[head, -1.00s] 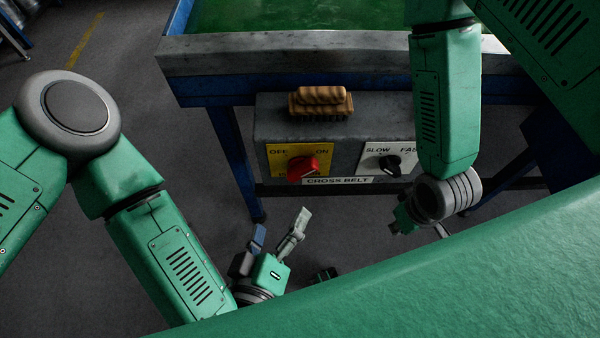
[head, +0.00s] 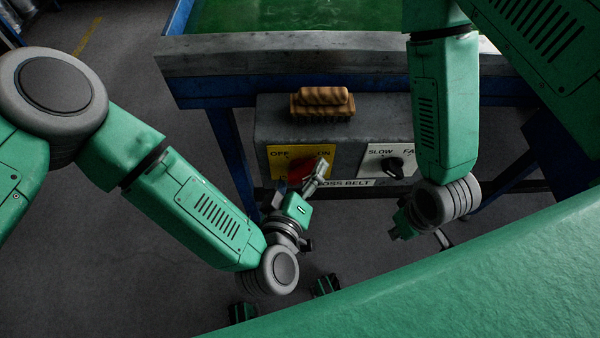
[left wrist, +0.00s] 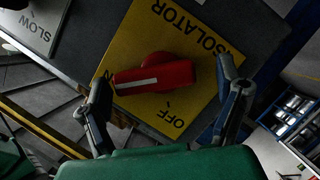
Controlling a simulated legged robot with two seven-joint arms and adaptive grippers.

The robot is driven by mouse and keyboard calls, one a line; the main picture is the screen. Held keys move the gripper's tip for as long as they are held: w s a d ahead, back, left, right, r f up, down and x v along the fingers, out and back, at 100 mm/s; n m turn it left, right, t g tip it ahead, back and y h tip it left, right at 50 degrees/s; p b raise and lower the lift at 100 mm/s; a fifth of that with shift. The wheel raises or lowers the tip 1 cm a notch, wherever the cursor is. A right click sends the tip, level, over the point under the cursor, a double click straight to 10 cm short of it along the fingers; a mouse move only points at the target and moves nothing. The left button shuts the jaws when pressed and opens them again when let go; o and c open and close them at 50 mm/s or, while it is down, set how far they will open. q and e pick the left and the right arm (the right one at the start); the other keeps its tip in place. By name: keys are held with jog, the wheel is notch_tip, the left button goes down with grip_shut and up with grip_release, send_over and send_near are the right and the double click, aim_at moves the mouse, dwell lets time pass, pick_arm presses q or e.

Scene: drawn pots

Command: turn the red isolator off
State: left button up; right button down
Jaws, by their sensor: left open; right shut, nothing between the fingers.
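The red isolator (head: 296,174) is a rotary knob on a yellow plate (head: 279,162) marked OFF and ON, on a grey control box; my left gripper partly hides it. In the left wrist view the knob (left wrist: 160,76) shows whole, its white line towards the partly hidden ON and away from OFF. My left gripper (head: 298,186) is open just in front of it. In the left wrist view its fingers (left wrist: 166,98) stand on either side of the knob; contact cannot be told. My right gripper (head: 398,226) is shut and empty, below the box's right part.
A black SLOW/FAST knob (head: 393,165) sits right of the isolator on a white plate. A wooden-backed brush (head: 322,102) lies on top of the grey box (head: 265,115). A blue-framed belt table (head: 330,65) stands behind.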

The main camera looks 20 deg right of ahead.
pick_arm(q)
jog(key=shift+d, duration=0.35)
jog(key=c, duration=0.9)
jog(key=shift+s+d, duration=0.15)
jog(key=shift+c, duration=1.2)
pick_arm(e)
jog(key=shift+s+d+f, duration=0.1)
jog(key=shift+d, duration=0.3)
